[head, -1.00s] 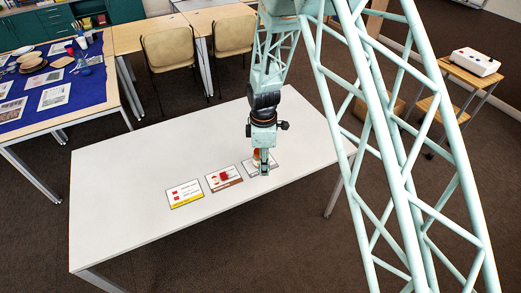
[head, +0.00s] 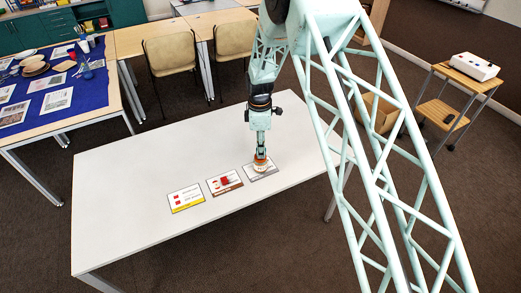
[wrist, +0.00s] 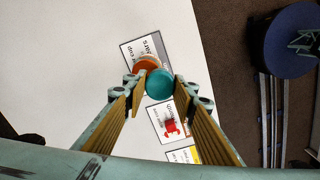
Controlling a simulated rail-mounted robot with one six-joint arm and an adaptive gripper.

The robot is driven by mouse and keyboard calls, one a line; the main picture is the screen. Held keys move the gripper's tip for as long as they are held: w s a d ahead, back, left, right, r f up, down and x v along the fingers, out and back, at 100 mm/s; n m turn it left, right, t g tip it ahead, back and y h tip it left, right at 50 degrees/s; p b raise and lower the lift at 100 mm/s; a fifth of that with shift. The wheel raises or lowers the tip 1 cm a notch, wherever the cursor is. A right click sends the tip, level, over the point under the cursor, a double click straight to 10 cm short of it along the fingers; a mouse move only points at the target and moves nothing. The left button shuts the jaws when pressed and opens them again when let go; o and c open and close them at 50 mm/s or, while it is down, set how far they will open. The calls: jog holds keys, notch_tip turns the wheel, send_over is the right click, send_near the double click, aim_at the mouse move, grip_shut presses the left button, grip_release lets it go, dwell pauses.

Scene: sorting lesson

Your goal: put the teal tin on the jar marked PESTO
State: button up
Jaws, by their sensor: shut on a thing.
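The teal tin (wrist: 160,85) is held between the fingertips of my gripper (wrist: 158,84), seen from above in the wrist view. An orange-topped jar (wrist: 146,64) is just beyond it, partly covered by the tin. In the head view my gripper (head: 260,152) is directly above or in front of the orange-topped jar (head: 260,166), which stands on the grey-edged card. The tin is hard to make out there. I cannot tell whether tin and jar touch. No PESTO label is readable.
The grey-edged card (head: 270,172), a brown-edged card (head: 225,183) with red items and a yellow-edged card (head: 186,198) lie in a row on the white table (head: 130,190). The rest of the tabletop is clear. A blue-covered table (head: 85,97) stands at the back left.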

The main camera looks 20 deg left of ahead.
jog(key=shift+w+a+f, duration=0.1)
jog(key=shift+w+a, duration=0.25)
jog(key=shift+w, duration=0.35)
jog(key=shift+w+a+f, duration=0.1)
jog(key=shift+w+a, duration=0.2)
jog(key=shift+w, duration=0.35)
jog(key=shift+f+p, duration=0.5)
jog(key=shift+f, duration=1.2)
jog(key=shift+f, duration=0.2)
jog(key=o, duration=0.9)
jog(key=shift+r, duration=0.2)
